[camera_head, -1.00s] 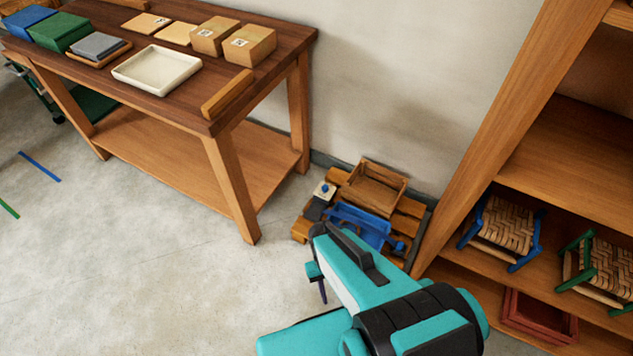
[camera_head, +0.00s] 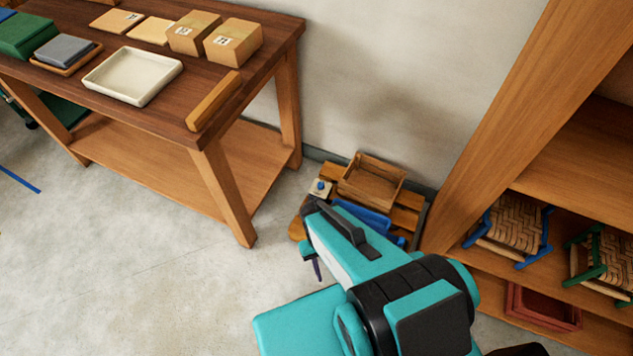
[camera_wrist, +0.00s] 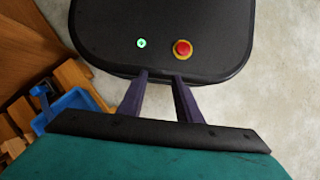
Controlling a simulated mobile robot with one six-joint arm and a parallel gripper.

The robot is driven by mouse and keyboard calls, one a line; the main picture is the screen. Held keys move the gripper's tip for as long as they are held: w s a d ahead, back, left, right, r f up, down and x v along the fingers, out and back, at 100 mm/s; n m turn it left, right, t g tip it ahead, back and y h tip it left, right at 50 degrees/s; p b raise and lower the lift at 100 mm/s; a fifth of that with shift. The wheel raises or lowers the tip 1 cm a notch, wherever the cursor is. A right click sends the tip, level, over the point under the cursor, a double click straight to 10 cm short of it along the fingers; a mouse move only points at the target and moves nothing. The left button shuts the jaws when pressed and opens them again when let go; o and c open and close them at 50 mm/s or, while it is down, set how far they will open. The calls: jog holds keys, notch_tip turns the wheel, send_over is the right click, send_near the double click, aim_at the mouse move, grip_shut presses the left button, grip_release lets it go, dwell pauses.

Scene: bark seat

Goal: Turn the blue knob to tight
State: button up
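The blue knob (camera_head: 320,184) sits on a small pale block on the floor platform by the wall, just beyond my arm in the head view. It is small, and its turn position cannot be read. My gripper (camera_wrist: 160,76) shows in the wrist view with two dark purple fingers apart and nothing between them. In the head view one finger (camera_head: 317,269) points down, nearer the camera than the platform. My gripper is apart from the knob.
The wooden platform (camera_head: 407,218) carries an open wooden box (camera_head: 372,187) and a blue tray-like part (camera_head: 366,219), partly hidden by my arm. A workbench (camera_head: 150,110) stands left, a shelf (camera_head: 570,180) with woven stools right.

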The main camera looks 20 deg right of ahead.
jog(key=shift+o, duration=0.2)
jog(key=shift+d, duration=0.15)
jog(key=shift+o, duration=1.4)
jog(key=n+t+b, duration=0.5)
jog(key=n+b, duration=1.5)
jog(key=b, duration=1)
send_over(320, 184)
jog(key=shift+f, duration=2.3)
jog(key=shift+f, duration=0.2)
notch_tip(320, 184, down, 14)
jog(key=b, duration=0.5)
jog(key=shift+r, duration=0.25)
